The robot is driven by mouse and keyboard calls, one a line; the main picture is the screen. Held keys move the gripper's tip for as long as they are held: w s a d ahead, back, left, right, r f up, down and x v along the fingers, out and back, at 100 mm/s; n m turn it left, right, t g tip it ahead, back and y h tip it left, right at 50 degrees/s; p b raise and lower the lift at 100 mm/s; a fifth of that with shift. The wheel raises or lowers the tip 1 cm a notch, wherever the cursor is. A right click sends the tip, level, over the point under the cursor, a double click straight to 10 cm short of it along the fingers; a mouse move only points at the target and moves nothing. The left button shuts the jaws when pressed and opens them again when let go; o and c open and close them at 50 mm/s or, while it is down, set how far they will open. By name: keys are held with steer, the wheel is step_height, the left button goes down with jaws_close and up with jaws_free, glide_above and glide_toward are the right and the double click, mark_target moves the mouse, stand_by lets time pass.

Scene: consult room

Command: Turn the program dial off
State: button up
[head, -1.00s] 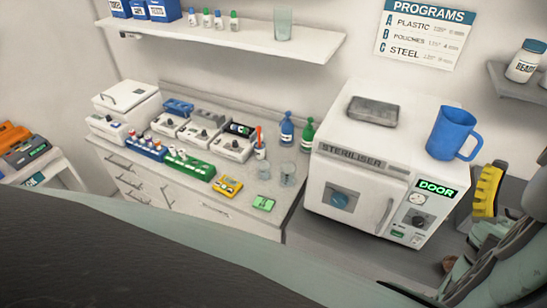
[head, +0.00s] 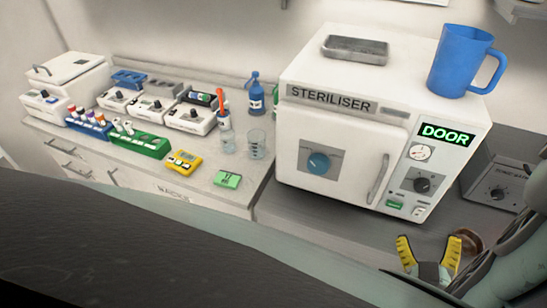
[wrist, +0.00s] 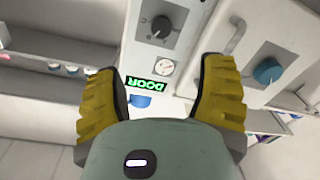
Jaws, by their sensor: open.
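The white steriliser (head: 335,140) stands on the counter. Its right panel has a black dial (head: 423,184) under a gauge and a lit green DOOR sign (head: 447,134). A blue dial (head: 319,163) sits on a grey plate on its front door. I cannot tell from the labels which is the program dial. My gripper (head: 430,245) is open and empty, below and in front of the right panel, apart from it. In the wrist view, which is turned over, the black dial (wrist: 160,27) lies beyond the yellow fingers (wrist: 160,72), and the blue dial (wrist: 268,71) is to the right.
A door handle (head: 378,180) stands out between the two dials. A blue jug (head: 458,62) and a grey tray (head: 355,49) are on top of the steriliser. A grey box with a knob (head: 497,190) stands to its right. A brown round thing (head: 469,240) is beside my gripper.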

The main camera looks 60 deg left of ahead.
mark_target(422, 188)
steer(key=x, duration=1.4)
steer(key=shift+a+r+b, duration=0.1)
steer(key=shift+a+b, duration=0.2)
steer(key=shift+w+d, duration=0.1)
jaws_close()
